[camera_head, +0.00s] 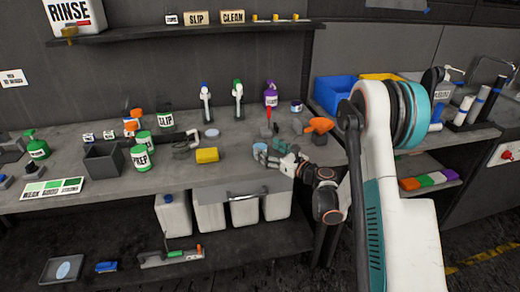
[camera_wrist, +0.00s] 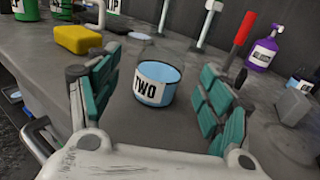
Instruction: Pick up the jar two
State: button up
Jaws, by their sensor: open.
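The jar labelled TWO (camera_wrist: 156,84) is a short, open-topped, light blue jar with a white label. It stands upright on the grey bench. In the wrist view it sits between the two teal-padded fingers of my gripper (camera_wrist: 157,98), a little beyond them, with a gap on each side. My gripper is open and empty. In the head view the jar (camera_head: 259,151) is at the bench's front part, just left of my gripper (camera_head: 274,157). The jar's lower front is partly close to my gripper there.
A yellow sponge (camera_head: 207,155) lies left of the jar. A red-handled tool (camera_wrist: 237,45) and a grey block (camera_wrist: 292,107) are to the right. Spray bottles, such as the purple one (camera_head: 271,94), stand behind. The grey bench (camera_head: 225,175) is clear immediately around the jar.

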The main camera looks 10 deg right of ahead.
aim_at(265, 147)
jog(key=b+x, duration=0.2)
jog(key=x, duration=0.2)
jog(key=shift+w+f, duration=0.15)
jog(key=shift+w, duration=0.1)
jog(key=shift+w+a, duration=0.2)
jog(key=shift+w, duration=0.1)
jog(key=c, duration=1.2)
